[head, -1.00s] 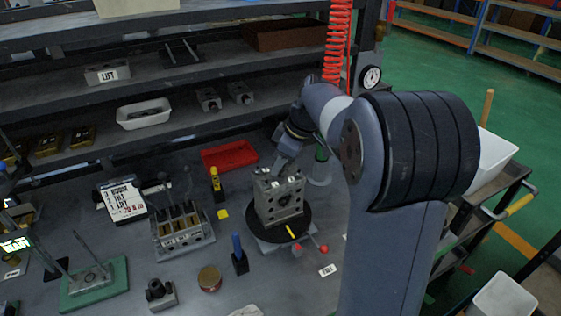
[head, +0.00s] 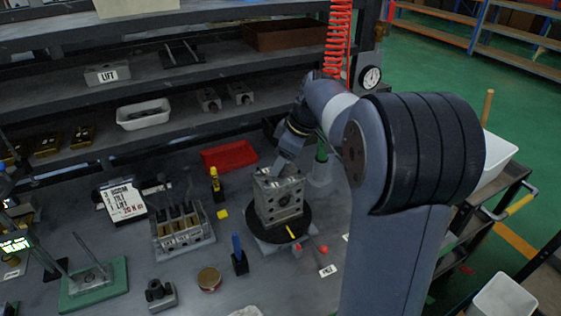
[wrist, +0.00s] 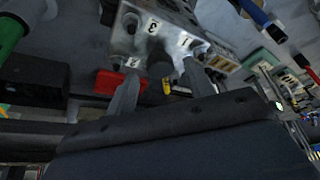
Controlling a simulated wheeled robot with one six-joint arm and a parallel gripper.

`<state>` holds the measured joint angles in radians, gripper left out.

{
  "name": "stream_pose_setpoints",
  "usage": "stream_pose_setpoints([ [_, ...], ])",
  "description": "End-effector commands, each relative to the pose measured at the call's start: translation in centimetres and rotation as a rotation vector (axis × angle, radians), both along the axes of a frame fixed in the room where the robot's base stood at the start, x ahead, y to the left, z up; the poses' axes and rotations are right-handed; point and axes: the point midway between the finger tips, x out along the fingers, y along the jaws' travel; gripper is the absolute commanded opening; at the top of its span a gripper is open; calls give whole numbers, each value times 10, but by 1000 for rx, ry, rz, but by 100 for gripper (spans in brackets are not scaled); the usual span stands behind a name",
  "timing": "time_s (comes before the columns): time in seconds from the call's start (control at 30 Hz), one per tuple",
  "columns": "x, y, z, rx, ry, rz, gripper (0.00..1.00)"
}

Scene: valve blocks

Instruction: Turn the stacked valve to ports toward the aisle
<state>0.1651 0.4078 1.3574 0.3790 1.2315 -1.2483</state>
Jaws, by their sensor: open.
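The stacked valve (head: 278,203) is a grey metal block with round ports on its near faces. It stands upright on a black round turntable (head: 268,234) with a yellow mark at the front rim. My gripper (head: 281,167) is at the far upper side of the valve, its tips partly hidden in the head view. In the wrist view my gripper (wrist: 162,68) has its two fingers spread, close to the numbered face of the valve (wrist: 150,28). A dark round part shows between the fingers. I cannot tell whether they touch the valve.
A red tray (head: 230,156) lies behind and left of the turntable. A yellow bottle (head: 217,186), a blue-handled tool (head: 238,255) and a block with several cylinders (head: 184,230) stand to the left. Red knobs (head: 322,250) lie in front.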

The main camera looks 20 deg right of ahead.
Motion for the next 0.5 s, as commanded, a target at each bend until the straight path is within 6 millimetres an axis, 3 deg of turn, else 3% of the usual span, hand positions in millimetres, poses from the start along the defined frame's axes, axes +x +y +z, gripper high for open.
stream_pose_setpoints([
  [0.3, -13, -21, 60, -1, -5, -1, 50],
  [0.5, -19, -29, 84, -1, -3, -1, 50],
])
